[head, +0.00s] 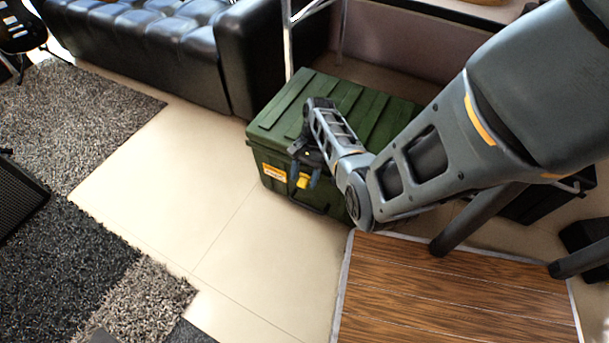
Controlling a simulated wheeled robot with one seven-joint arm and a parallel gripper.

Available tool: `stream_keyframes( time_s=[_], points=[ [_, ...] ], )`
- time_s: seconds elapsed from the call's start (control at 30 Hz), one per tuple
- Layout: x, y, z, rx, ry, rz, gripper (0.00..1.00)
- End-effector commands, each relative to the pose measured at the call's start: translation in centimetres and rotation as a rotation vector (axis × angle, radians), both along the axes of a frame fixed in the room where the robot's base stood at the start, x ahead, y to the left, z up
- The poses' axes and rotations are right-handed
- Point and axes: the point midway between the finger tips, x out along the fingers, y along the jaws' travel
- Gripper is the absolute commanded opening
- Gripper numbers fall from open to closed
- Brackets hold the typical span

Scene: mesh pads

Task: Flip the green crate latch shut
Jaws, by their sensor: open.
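The green crate (270,121) stands on the pale floor in the middle of the head view, with its ribbed lid down. An orange and white label (274,172) is on its front face. A small yellow part (303,180) shows at the crate's front, beside my fingers; it may be the latch, but I cannot tell its position. My gripper (304,178) is open at the crate's front face, just right of the label. My arm crosses the lid from the right and hides part of the crate's front and right side. Whether my fingers touch the crate is unclear.
A black leather sofa (170,40) stands behind to the left. A metal-legged stand (289,45) is just behind the crate. A wooden board (450,295) lies at the lower right. Grey rugs (75,110) cover the left. The tiled floor (190,200) before the crate is clear.

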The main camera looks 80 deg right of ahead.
Motion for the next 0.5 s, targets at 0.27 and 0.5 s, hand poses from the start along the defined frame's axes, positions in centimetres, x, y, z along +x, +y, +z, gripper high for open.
stream_keyframes(
  time_s=[0.27,0.5],
  points=[
    [-0.4,-1.7,4.1,-0.002,-0.001,-0.002,0.57],
    [-0.7,-2.8,6.6,-0.001,-0.002,-0.001,0.57]
  ],
)
